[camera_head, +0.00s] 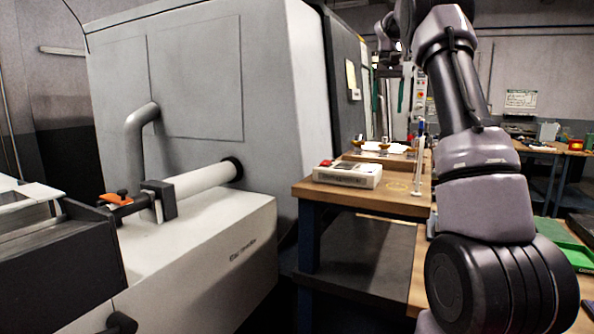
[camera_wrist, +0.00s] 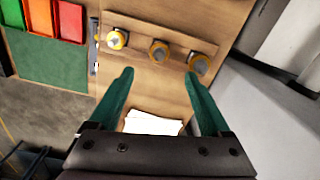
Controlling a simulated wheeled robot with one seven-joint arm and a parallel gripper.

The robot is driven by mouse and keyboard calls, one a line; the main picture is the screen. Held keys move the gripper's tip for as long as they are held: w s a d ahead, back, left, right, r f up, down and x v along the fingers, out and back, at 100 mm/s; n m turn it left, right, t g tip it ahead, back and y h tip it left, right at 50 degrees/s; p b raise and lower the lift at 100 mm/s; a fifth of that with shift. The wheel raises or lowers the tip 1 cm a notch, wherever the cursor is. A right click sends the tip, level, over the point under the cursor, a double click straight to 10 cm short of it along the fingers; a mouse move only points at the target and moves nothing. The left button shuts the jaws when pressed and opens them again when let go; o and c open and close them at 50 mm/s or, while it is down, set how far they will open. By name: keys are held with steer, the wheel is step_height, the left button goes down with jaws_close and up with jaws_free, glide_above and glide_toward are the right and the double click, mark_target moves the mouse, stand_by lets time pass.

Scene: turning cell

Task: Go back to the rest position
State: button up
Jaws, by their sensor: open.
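My gripper (camera_head: 388,108) hangs from my raised arm above the far part of the wooden bench in the head view. In the wrist view my gripper (camera_wrist: 159,74) shows two green fingers spread wide, with nothing between them. Below and beyond the fingertips, a wooden rack (camera_wrist: 138,36) holds three yellow-ringed tool holders, one of them in the middle (camera_wrist: 159,51). White paper (camera_wrist: 152,123) lies on the bench between the fingers, partly hidden by the gripper body.
The wooden bench (camera_head: 308,187) carries a white instrument box (camera_head: 347,175) and a thin upright stand (camera_head: 420,165). A large grey machine (camera_head: 195,75) stands left. In the wrist view, a red bin (camera_wrist: 70,22) and an orange bin (camera_wrist: 38,18) sit upper left.

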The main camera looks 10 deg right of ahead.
steer(key=s+a+r+t+y, duration=0.15)
steer(key=s+a, duration=0.35)
steer(key=s, duration=0.5)
steer(key=s+a+r+t, duration=0.2)
steer(key=s+a, duration=0.4)
steer(key=s, duration=0.3)
steer(key=s+a+f+t, duration=0.2)
steer(key=s+f, duration=0.3)
steer(key=s, duration=0.3)
steer(key=s+a+f+t, duration=0.1)
steer(key=s+a+f, duration=0.3)
steer(key=s, duration=0.5)
steer(key=shift+a+f+t, duration=0.35)
steer(key=shift+a+f, duration=0.05)
steer(key=shift+f, duration=0.05)
steer(key=shift+r+y, duration=0.1)
steer(key=shift+y, duration=0.15)
